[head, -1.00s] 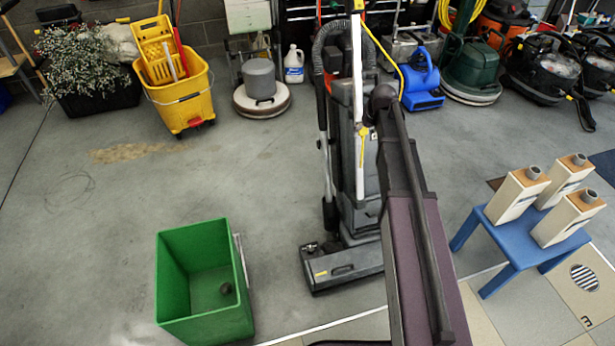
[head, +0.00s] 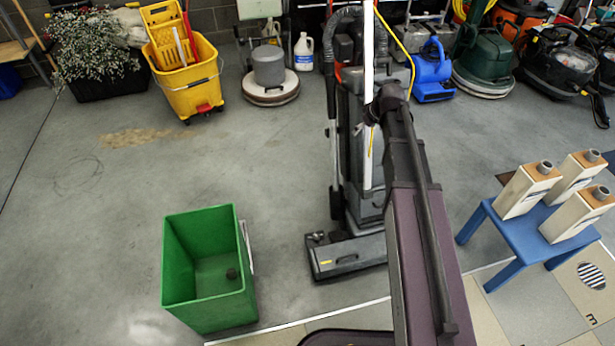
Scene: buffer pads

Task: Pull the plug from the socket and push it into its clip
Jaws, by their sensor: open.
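I cannot make out the plug, the socket or the clip in the head view. My purple-grey arm rises from the bottom edge to a dark joint in front of the upright vacuum (head: 350,245). My gripper cannot be made out; the far end of the arm does not show clearly. The vacuum stands upright on the floor, partly hidden behind my arm. A thin yellow cord (head: 393,42) runs near its top.
A green open bin (head: 205,310) with a small dark lump inside stands at lower left. A blue stool (head: 508,232) at right bears three cream containers (head: 528,190). A yellow mop bucket (head: 190,92) and floor machines line the back.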

